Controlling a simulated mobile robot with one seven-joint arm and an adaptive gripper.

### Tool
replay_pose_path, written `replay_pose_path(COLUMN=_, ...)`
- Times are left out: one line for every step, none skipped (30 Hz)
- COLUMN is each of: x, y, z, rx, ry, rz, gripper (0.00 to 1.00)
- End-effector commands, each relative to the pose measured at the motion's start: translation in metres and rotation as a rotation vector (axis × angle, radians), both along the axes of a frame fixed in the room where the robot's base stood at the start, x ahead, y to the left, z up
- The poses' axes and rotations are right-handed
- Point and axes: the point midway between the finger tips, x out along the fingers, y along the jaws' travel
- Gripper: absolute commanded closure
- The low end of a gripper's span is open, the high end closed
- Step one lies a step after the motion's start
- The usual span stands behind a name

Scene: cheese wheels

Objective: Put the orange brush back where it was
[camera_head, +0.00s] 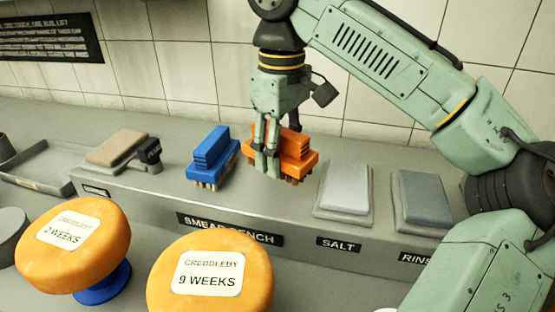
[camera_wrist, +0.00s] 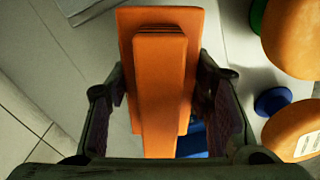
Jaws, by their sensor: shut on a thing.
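The orange brush (camera_head: 297,146) is in my gripper (camera_head: 268,150) over the raised grey shelf (camera_head: 262,205), bristles down. In the head view it is between the blue brush (camera_head: 212,152) on the left and the pale block above the SALT label on the right. I cannot tell if its bristles touch the shelf. In the wrist view the orange brush (camera_wrist: 160,85) fills the middle, with a gripper finger on each side of its handle. A bit of blue shows beyond its lower end.
Two orange cheese wheels, labelled 2 WEEKS (camera_head: 75,245) and 9 WEEKS (camera_head: 212,275), stand in front of the shelf. A pale block (camera_head: 347,187) and a blue-grey block (camera_head: 423,197) sit to the right. A brown-topped block (camera_head: 116,149) is at the left. The tiled wall is behind.

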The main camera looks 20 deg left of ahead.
Motion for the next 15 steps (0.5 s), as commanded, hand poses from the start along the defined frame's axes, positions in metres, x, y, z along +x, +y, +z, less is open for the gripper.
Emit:
replay_pose_path(x=0.002, y=0.002, z=0.000, rx=0.000, ry=0.000, rz=0.001, gripper=0.79)
replay_pose_path(x=0.003, y=0.003, z=0.000, rx=0.000, ry=0.000, rz=0.001, gripper=0.79)
replay_pose_path(x=0.005, y=0.005, z=0.000, rx=0.000, ry=0.000, rz=0.000, gripper=0.79)
replay_pose_path(x=0.007, y=0.007, z=0.000, rx=0.000, ry=0.000, rz=0.000, gripper=0.79)
replay_pose_path(x=0.009, y=0.009, z=-0.001, rx=0.000, ry=0.000, rz=0.000, gripper=0.79)
replay_pose_path(x=0.008, y=0.007, z=-0.008, rx=-0.001, ry=0.000, rz=-0.001, gripper=0.79)
replay_pose_path(x=0.008, y=0.007, z=-0.014, rx=-0.002, ry=0.001, rz=0.000, gripper=0.79)
replay_pose_path(x=0.008, y=0.007, z=-0.019, rx=-0.001, ry=0.002, rz=-0.001, gripper=0.79)
replay_pose_path(x=0.008, y=0.007, z=-0.024, rx=-0.002, ry=0.000, rz=-0.001, gripper=0.79)
replay_pose_path(x=0.008, y=0.007, z=-0.028, rx=-0.003, ry=-0.001, rz=-0.002, gripper=0.79)
replay_pose_path(x=0.008, y=0.007, z=-0.032, rx=-0.002, ry=-0.001, rz=-0.002, gripper=0.79)
replay_pose_path(x=0.008, y=0.007, z=-0.035, rx=-0.001, ry=-0.002, rz=-0.001, gripper=0.79)
replay_pose_path(x=0.008, y=0.007, z=-0.036, rx=0.000, ry=-0.002, rz=-0.001, gripper=0.79)
replay_pose_path(x=0.008, y=0.008, z=-0.036, rx=0.000, ry=-0.002, rz=-0.001, gripper=0.79)
replay_pose_path(x=0.008, y=0.008, z=-0.036, rx=0.001, ry=-0.003, rz=-0.001, gripper=0.79)
